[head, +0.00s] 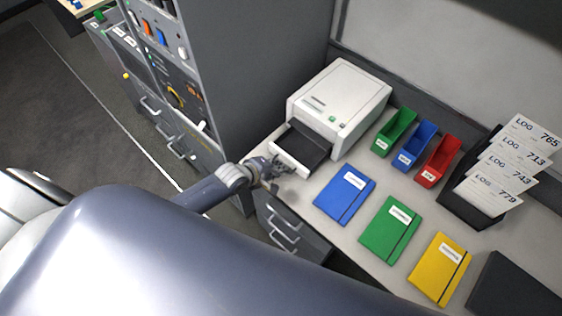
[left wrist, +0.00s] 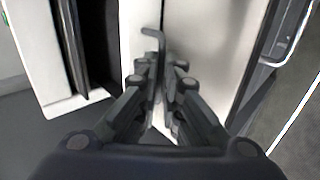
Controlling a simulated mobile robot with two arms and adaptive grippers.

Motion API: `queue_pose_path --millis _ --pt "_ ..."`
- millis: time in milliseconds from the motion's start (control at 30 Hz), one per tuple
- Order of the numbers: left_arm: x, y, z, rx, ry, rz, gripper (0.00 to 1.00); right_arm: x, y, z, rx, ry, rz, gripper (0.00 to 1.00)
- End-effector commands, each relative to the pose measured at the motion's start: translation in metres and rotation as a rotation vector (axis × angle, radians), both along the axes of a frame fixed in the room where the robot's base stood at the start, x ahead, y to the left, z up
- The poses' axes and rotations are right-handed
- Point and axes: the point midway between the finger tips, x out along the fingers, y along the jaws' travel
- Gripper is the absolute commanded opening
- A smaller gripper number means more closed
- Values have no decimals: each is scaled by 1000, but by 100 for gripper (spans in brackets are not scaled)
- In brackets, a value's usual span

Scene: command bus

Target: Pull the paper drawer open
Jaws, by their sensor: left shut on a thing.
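The white printer (head: 338,103) stands at the back left of the desk. Its paper drawer (head: 302,145) sticks out of the front, with a dark inside showing and a white front panel. My left gripper (head: 277,168) is at that front panel. In the left wrist view, my left gripper's fingers (left wrist: 166,78) are closed together on a thin grey bent handle (left wrist: 153,34) against a white panel. The fingers hide part of the handle. My right gripper is not in view.
Blue (head: 345,194), green (head: 389,230) and yellow (head: 440,267) folders lie on the desk to the right of the drawer. Green, blue and red bins (head: 438,161) stand behind them. A grey cabinet (head: 245,65) rises at left.

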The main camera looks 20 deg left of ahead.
Motion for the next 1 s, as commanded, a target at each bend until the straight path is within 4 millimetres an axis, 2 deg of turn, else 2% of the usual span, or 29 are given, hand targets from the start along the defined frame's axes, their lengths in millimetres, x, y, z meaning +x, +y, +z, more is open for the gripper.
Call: queue_pose_path --millis 33,800,1000 --pt "-7 1 0 5 7 -4 0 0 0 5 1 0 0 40" --pt "-65 22 -1 4 8 -4 0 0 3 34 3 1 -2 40" --pt "-72 25 -2 3 5 -3 0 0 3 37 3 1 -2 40"
